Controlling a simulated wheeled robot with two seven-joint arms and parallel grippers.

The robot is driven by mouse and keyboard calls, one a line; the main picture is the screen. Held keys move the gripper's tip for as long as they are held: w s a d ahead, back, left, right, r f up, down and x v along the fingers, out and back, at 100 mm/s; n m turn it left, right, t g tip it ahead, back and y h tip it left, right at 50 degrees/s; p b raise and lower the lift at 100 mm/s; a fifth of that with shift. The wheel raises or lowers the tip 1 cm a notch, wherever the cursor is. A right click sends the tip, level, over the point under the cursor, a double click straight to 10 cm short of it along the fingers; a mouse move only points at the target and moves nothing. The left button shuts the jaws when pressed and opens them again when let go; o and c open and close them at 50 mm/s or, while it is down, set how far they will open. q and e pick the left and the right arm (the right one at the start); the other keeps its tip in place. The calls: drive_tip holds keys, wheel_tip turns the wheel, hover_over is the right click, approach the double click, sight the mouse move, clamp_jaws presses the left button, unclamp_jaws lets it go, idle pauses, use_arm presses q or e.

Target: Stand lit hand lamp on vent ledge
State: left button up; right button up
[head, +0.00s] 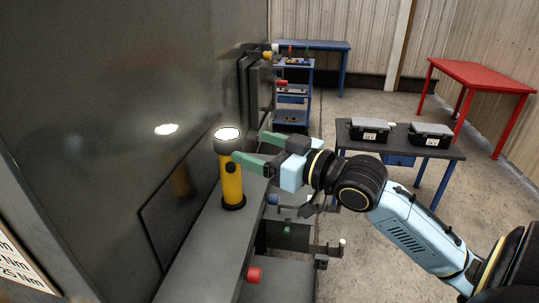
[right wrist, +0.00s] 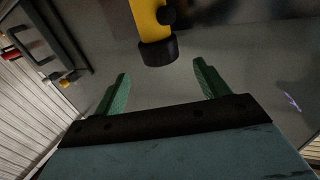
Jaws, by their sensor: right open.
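The yellow hand lamp (head: 231,178) with black ends stands upright on the grey vent ledge (head: 207,238) in the head view. Its top is lit bright white, and a glow shows on the dark panel beside it. My right gripper (head: 250,148) comes in from the right with its green fingers spread at the lamp's upper part. My left gripper is not in view.
A dark enclosure wall (head: 110,70) rises left of the ledge. Behind my right arm is a table (head: 445,152) with two black cases (head: 370,130). A red table (head: 480,75) stands at the far right.

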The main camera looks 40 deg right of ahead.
drive_tip(key=shift+v, duration=1.1)
